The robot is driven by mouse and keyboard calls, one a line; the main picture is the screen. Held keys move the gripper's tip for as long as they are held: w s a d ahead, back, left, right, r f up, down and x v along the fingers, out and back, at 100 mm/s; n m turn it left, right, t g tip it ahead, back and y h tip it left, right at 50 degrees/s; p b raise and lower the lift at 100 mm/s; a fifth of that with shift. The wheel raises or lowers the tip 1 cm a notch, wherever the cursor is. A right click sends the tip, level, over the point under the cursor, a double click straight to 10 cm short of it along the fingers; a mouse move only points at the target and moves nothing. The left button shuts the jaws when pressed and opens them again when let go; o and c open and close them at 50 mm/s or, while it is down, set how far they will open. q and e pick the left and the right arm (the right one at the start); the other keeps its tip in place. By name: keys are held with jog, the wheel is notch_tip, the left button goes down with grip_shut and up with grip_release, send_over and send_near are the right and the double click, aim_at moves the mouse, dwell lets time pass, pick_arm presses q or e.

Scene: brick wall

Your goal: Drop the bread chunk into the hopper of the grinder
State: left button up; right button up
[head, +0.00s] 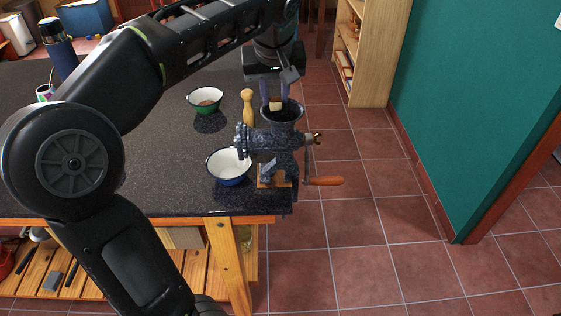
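The grinder (272,139) is dark speckled metal and stands at the right edge of the dark counter. Its round hopper (287,114) opens upward, and its crank with an orange wooden handle (324,181) hangs over the edge. My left gripper (275,97) points down right above the hopper. A small pale bread chunk (276,106) shows between its fingertips, at the hopper's mouth. The fingers look closed on the chunk. My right gripper is not in view.
A blue-rimmed white bowl (228,166) stands left of the grinder. A green bowl (205,99) with brown contents and a wooden pestle-like tool (247,107) stand behind. A blue bottle (58,48) is far left. The tiled floor right of the counter is clear.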

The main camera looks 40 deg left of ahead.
pick_arm(q)
jog(key=o, duration=0.5)
jog(key=shift+c, duration=0.2)
jog(key=shift+r, duration=0.3)
jog(key=p+v, duration=0.2)
jog(key=v, duration=0.5)
jog(key=shift+p, duration=0.4)
jog(key=shift+d+r, duration=0.1)
jog(key=shift+d, duration=0.05)
